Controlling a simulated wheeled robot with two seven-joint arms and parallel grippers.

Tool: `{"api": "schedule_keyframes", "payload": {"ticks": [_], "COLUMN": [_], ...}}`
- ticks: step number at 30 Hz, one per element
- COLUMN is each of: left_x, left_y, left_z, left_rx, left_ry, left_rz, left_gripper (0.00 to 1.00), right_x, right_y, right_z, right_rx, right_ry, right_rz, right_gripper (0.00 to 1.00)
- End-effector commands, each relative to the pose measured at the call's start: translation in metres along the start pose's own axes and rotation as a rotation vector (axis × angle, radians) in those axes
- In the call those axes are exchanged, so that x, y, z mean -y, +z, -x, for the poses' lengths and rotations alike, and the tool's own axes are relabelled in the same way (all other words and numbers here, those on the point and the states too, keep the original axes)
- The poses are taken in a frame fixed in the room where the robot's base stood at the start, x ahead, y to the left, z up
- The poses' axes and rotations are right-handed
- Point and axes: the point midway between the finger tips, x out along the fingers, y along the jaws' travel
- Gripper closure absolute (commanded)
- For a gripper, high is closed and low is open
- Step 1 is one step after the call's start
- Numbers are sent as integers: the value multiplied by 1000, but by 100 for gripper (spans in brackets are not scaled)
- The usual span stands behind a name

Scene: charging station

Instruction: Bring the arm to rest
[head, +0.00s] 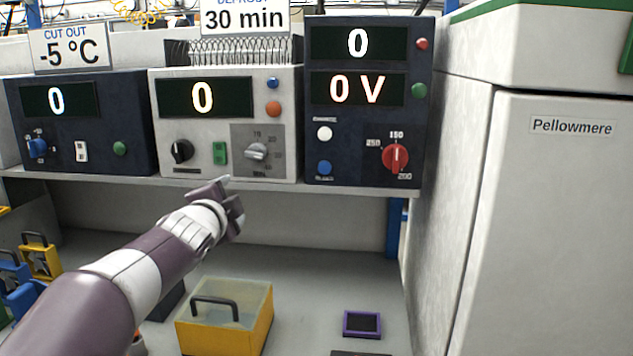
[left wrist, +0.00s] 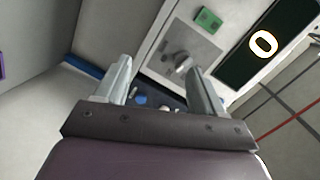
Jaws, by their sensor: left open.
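My left arm (head: 160,255) reaches in from the lower left of the head view. Its gripper (head: 230,192) is just below the front edge of the shelf, in front of the middle grey unit (head: 215,165). In the left wrist view the gripper (left wrist: 158,68) is open, with its two fingers apart and nothing held between them. The grey unit's green switch (left wrist: 208,18) and knob (left wrist: 182,62) show beyond the fingers. My right gripper is not in view.
A dark blue unit (head: 90,135) stands left on the shelf and a taller one (head: 370,120) right. A yellow box (head: 255,335) with a clear lid and a purple-framed pad (head: 362,323) are on the bench below. A tall grey cabinet (head: 540,220) borders the right.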

Motion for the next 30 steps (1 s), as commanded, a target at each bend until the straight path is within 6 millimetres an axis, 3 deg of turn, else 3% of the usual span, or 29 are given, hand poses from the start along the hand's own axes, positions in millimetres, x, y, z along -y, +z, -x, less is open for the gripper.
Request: {"api": "schedule_keyframes", "payload": {"ticks": [2,3,6,9,15,19,20,21,27,30], "left_x": [-62,-98,-179,-241,-330,-372,-364,-330,-255,-226], "left_y": [31,46,73,88,104,107,98,88,61,50], "left_z": [7,17,52,94,186,250,255,257,268,273], "left_rx": [128,210,416,604,940,1108,1104,1098,1097,1096], "left_ry": [153,236,407,530,710,818,837,827,827,827], "left_rz": [229,355,608,781,983,1012,991,997,995,995], "left_gripper": [31,31,31,31,31,31,31,31,31,31], "right_x": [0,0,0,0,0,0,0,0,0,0], "right_y": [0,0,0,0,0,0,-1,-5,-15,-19], "right_z": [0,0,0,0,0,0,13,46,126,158], "right_rx": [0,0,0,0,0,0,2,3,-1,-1], "right_ry": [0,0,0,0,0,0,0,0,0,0], "right_rz": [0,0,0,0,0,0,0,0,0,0], "right_gripper": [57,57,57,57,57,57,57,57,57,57]}}
